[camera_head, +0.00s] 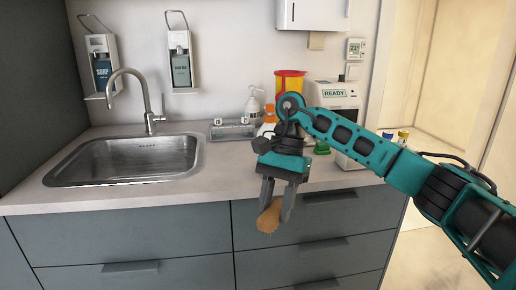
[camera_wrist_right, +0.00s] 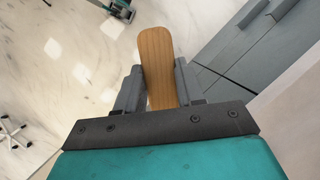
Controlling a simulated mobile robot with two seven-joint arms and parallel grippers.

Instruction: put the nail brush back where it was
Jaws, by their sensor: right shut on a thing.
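My right gripper (camera_head: 278,207) hangs in front of the counter's front edge, with its fingers pointing down. It is shut on the nail brush (camera_head: 270,217), a tan wooden piece that shows below and between the fingers. In the right wrist view the brush (camera_wrist_right: 156,62) is a long, rounded wooden shape between the two fingers (camera_wrist_right: 160,95). My left gripper is in neither view.
A steel sink (camera_head: 125,160) is set in the counter (camera_head: 225,175) at left. The counter's front strip between sink and arm is clear. Grey drawers (camera_head: 130,235) lie below.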

